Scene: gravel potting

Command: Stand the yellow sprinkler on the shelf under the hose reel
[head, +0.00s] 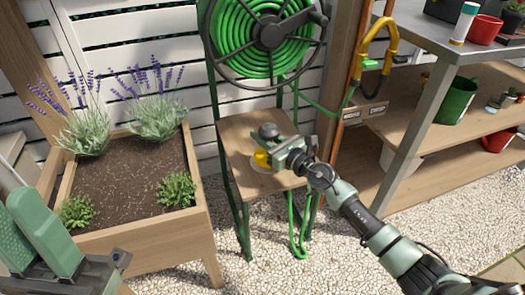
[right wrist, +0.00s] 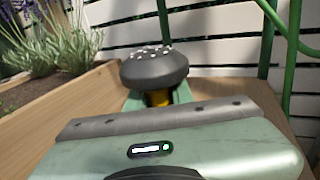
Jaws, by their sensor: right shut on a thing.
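The yellow sprinkler (head: 261,159) is upright at the wooden shelf (head: 240,135) under the green hose reel (head: 268,32). Its dark grey head shows above my right gripper (head: 277,154), which is shut on its body. In the right wrist view the sprinkler's round head (right wrist: 155,68) with pale nozzles rises beyond the gripper, with a little yellow below it. The gripper hides most of the body. I cannot tell whether the base touches the shelf. My left gripper (head: 42,232) is at the lower left, away from the shelf; its jaw opening is unclear.
A wooden planter (head: 150,234) with lavender stands left of the reel stand. A metal-framed bench (head: 425,35) with pots stands on the right. A green hose (head: 292,225) hangs at the shelf's front right. White slats stand behind; pale gravel covers the ground.

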